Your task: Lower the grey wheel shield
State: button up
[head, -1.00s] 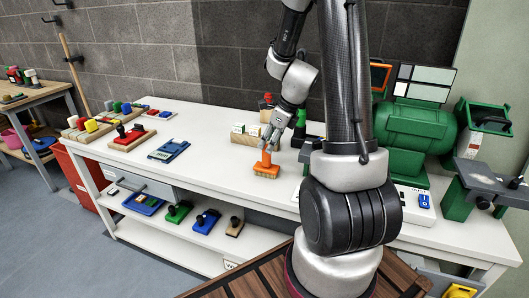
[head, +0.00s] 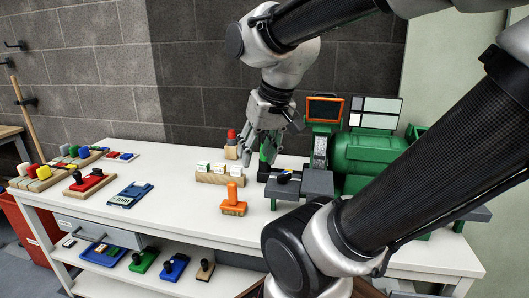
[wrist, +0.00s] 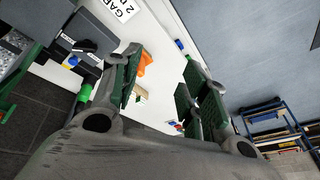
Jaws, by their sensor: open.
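The green bench grinder (head: 372,157) stands at the right end of the white bench. Its near left wheel (head: 320,149) looks grey and speckled. An orange-framed dark shield (head: 325,108) stands raised above this wheel. My gripper (head: 264,146) is open and empty, pointing down left of the wheel and shield, apart from both. The speckled wheel shows at that view's left edge (wrist: 14,42); I cannot make out the shield there.
A grey tool rest (head: 303,184) juts out before the wheel. An orange-handled stamp (head: 234,199) and a wooden block with white pieces (head: 218,174) stand left of it. My forearm covers the grinder's right side. The bench's middle front is clear.

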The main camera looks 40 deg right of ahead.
aim_at(313, 98)
jog(key=z, duration=1.4)
jog(key=u, duration=0.4)
